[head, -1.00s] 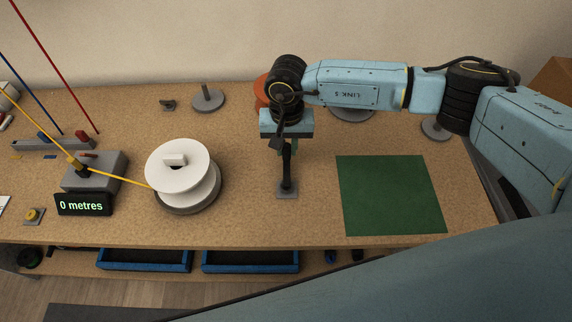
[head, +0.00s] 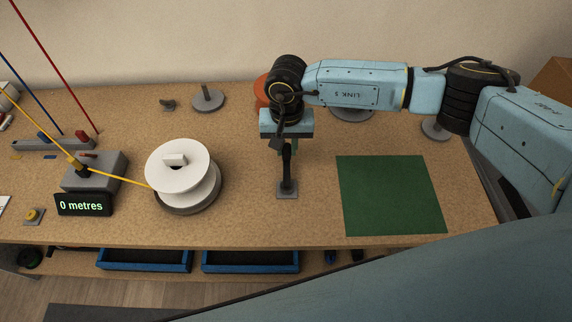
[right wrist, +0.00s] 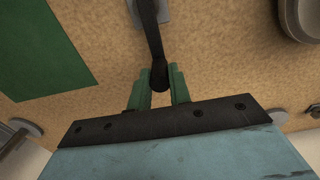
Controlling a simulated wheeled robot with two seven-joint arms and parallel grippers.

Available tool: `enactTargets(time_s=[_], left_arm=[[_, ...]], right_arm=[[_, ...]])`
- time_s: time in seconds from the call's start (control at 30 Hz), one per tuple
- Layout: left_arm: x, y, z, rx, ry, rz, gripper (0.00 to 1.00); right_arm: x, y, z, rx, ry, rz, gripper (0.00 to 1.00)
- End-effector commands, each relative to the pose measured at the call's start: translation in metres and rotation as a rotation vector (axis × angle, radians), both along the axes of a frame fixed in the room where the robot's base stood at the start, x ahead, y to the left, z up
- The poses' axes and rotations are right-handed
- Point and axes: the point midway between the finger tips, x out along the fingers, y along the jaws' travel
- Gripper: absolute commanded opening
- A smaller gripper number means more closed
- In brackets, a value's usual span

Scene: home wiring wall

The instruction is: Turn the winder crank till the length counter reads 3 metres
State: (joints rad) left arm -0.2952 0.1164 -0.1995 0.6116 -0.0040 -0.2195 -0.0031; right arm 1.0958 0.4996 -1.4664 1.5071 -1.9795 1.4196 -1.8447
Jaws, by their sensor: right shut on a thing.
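The winder crank (head: 287,168) is a black arm on a small grey base on the bench. My right gripper (head: 287,143) is above it, shut on its far end. In the right wrist view the green fingers (right wrist: 160,80) sit either side of the black crank end (right wrist: 152,35). The length counter (head: 83,204) reads "0 metres" in green. A white spool (head: 178,160) stands between counter and crank, and a yellow cable (head: 120,180) runs to it from the grey counter block (head: 104,166). My left gripper is not in view.
A green mat (head: 390,195) lies bare to the right of the crank. Grey round stands (head: 207,98) and an orange thing (head: 262,88), partly hidden by my arm, are at the back. Blue trays (head: 145,260) sit on a shelf below the bench's front edge.

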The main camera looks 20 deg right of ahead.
Motion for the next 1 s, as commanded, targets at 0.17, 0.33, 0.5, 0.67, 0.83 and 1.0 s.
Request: enactTargets(time_s=[0.17, 0.33, 0.5, 0.67, 0.83, 1.0], left_arm=[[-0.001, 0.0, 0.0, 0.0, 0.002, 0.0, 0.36], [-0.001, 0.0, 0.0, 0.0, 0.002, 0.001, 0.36], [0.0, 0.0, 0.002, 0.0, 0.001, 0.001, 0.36], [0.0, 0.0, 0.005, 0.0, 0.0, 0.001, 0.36], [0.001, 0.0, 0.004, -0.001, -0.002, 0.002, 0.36], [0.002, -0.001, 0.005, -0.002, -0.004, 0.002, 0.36]], right_arm=[[0.0, 0.0, -0.001, 0.0, 0.001, 0.0, 0.0], [-0.001, -0.001, -0.001, -0.001, 0.001, 0.0, 0.0], [-0.005, -0.009, -0.001, 0.0, 0.002, 0.0, 0.0], [-0.01, -0.019, -0.001, -0.001, 0.003, 0.0, 0.0], [-0.01, -0.02, -0.001, 0.0, 0.003, 0.0, 0.0], [-0.011, -0.021, -0.001, -0.001, 0.003, 0.0, 0.0]])
